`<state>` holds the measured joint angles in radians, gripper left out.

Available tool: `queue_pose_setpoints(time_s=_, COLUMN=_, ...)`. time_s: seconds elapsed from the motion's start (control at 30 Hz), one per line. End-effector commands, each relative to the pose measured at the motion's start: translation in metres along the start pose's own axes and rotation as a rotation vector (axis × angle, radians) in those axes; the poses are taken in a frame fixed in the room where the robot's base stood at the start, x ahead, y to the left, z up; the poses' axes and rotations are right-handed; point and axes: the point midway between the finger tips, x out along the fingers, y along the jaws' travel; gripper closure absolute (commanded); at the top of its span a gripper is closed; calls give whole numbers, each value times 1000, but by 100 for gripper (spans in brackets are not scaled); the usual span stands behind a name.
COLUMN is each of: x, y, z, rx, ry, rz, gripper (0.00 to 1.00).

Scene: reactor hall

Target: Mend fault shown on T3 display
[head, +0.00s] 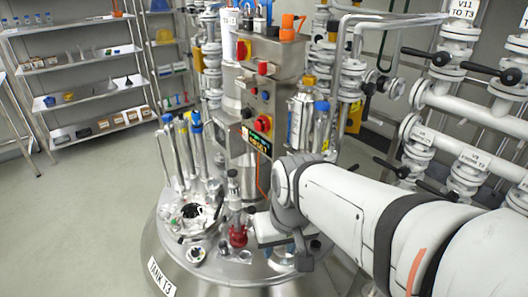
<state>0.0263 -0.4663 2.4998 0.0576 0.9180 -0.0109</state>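The tank T3 (190,265) stands in front of me, with a "TANK T3" label on its rim. A steel control column (275,70) rises from its lid. A small dark display (257,140) with green and yellow text is on the column; the text is too small to read. A red fitting (238,236) stands on the lid below it. My arm reaches in from the right, and my gripper (262,228) is low over the lid, just right of the red fitting. Its fingers are not clear, and I cannot tell whether it touches the fitting.
Red buttons and knobs (263,124) sit on the column. Tall pipes with blue caps (196,135) stand left on the lid. White pipes with black-handled valves (440,60) crowd the right, some labelled for T3. Shelves (90,95) with lab ware stand at back left. The left floor is clear.

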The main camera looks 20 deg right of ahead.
Motion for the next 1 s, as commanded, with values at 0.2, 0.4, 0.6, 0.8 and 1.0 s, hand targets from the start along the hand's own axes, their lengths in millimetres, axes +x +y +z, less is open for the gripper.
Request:
queue_pose_setpoints(time_s=0.2, x=35, y=-18, z=3, rx=386, ry=-273, rz=-280, gripper=65)
queue_pose_setpoints(time_s=0.4, x=53, y=-35, z=-38, rx=902, ry=-489, rz=-691, gripper=65)
queue_pose_setpoints(time_s=0.6, x=68, y=10, z=-115, rx=1422, ry=-523, rz=-1149, gripper=65)
queue_pose_setpoints(time_s=0.8, x=94, y=109, z=-165, rx=1846, ry=-365, rz=-1541, gripper=65)
queue_pose_setpoints(time_s=1.0, x=114, y=178, z=-172, rx=2058, ry=-193, rz=-1737, gripper=65)
